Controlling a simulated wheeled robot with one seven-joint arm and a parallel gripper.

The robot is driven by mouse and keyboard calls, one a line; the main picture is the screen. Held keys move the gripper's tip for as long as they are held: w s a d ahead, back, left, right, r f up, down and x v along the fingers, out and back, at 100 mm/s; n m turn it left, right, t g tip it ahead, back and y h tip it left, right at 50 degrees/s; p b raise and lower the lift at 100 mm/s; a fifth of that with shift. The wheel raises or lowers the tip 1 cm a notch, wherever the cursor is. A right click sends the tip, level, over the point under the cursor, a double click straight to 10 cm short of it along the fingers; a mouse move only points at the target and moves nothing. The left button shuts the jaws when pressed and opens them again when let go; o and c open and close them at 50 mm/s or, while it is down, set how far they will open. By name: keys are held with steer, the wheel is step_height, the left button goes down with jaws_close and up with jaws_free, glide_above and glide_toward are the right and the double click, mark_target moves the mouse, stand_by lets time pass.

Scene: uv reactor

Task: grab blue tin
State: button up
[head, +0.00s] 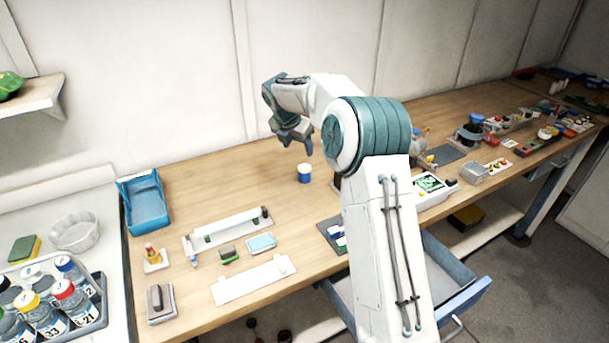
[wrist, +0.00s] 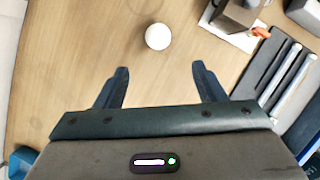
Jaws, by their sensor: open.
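The blue tin (head: 304,174) is a small blue cylinder with a white top, standing upright on the wooden bench. In the wrist view only its round white top (wrist: 158,36) shows clearly, ahead of my fingertips and roughly midway between them. My gripper (head: 292,138) is above the bench, up and slightly left of the tin in the head view. In the wrist view my gripper (wrist: 162,72) has its two dark fingers spread wide, with only bare wood between them. Nothing touches the tin.
A blue tray (head: 145,208) stands at the bench's left end. A white rack (head: 228,229), a light blue sponge (head: 261,243) and a white plate (head: 253,280) lie toward the front. Devices crowd the right side. The wood around the tin is mostly clear. An open drawer (head: 455,300) juts out below.

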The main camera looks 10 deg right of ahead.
mark_target(304, 167)
steer(key=shift+n, duration=0.5)
steer(key=x, duration=0.3)
steer(key=p+x, duration=0.1)
steer(key=x, duration=0.2)
steer(key=w+x, duration=0.1)
steer(key=x, duration=0.2)
steer(key=shift+f, duration=0.25)
steer(key=shift+p+x, duration=1.1)
steer(key=shift+x, duration=1.7)
steer(key=shift+s+d, duration=0.15)
steer(key=c, duration=1.1)
